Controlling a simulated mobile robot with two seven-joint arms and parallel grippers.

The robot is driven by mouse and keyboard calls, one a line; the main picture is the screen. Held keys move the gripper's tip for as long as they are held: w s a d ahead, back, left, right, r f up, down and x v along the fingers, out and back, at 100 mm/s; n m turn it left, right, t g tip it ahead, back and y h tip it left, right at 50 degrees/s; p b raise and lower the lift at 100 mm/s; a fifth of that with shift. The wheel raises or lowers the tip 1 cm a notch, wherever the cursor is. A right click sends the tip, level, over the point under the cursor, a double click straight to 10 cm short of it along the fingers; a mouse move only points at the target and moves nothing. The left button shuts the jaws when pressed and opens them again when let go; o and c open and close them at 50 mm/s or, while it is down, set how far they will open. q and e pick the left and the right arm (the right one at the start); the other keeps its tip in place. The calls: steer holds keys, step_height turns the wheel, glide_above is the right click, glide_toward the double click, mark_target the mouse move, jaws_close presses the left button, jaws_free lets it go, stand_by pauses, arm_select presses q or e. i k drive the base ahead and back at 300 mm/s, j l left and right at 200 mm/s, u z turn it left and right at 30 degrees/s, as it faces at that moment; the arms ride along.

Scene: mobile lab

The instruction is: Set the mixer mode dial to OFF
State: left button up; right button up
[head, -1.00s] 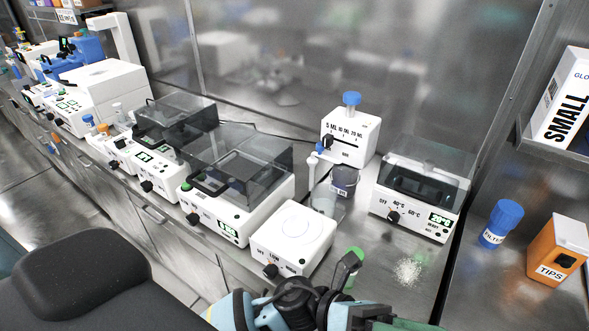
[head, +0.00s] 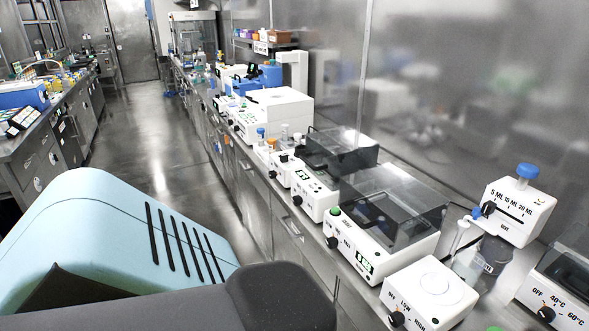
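The mixer (head: 430,290) is a white box with a round pale top plate, at the bottom right of the head view on the steel bench. Its black mode dial (head: 397,319) is at the lower part of its front face, beside the printed labels OFF, LOW and HIGH. The dial is small and close to the picture's bottom edge, so I cannot tell which label it points at. Neither of my grippers shows in the head view.
Left of the mixer stands a clear-lidded device (head: 385,225) with a green screen. Right of it are a dispenser (head: 518,212) with a blue knob and a heater (head: 560,295) with temperature labels. An open aisle (head: 165,150) runs along the bench. My body fills the lower left.

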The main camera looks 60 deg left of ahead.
mark_target(272, 174)
steer(key=u, duration=1.95)
steer(key=i, duration=0.45)
